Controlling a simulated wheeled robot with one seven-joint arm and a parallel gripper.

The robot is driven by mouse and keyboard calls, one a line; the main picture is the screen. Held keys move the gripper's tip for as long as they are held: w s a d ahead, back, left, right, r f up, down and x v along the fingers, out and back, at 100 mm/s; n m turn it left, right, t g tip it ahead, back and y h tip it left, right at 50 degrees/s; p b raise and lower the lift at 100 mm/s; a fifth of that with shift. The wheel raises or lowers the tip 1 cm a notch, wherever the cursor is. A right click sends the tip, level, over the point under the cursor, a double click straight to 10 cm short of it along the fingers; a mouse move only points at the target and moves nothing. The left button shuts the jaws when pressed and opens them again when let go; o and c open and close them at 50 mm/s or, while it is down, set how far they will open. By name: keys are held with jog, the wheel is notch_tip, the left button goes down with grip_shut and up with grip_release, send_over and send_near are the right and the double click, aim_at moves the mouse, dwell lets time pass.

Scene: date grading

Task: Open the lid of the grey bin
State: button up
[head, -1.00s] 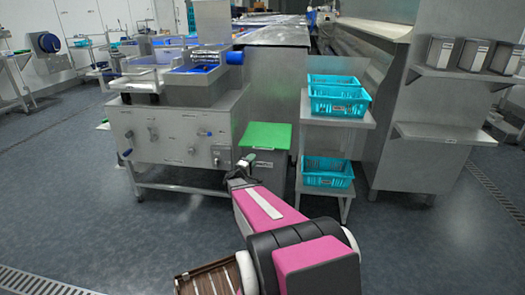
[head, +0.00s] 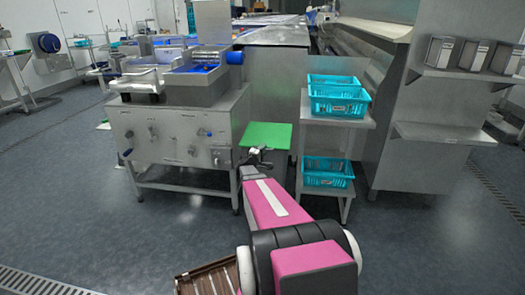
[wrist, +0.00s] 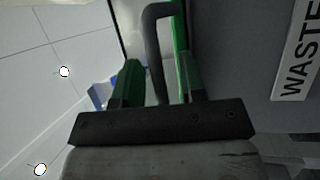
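The grey bin (head: 283,168) stands between the steel machine and the small shelf rack, with its flat green lid (head: 267,135) down on top. My gripper (head: 257,153) is at the lid's front edge in the head view. In the wrist view, my gripper (wrist: 158,82) has its two fingers apart, with a dark bent bar handle (wrist: 154,50) between them. Gaps show on both sides of the bar, so the fingers do not appear closed on it. Part of the bin front with a WASTE label (wrist: 298,50) shows at right. My arm hides the bin's lower front.
A steel machine (head: 170,140) with knobs stands left of the bin. A rack (head: 327,138) with turquoise baskets (head: 340,100) stands close on the right. A tall steel cabinet (head: 405,165) is further right. The floor (head: 90,210) at left is open.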

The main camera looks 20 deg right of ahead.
grip_shut()
jog(key=shift+r, duration=0.1)
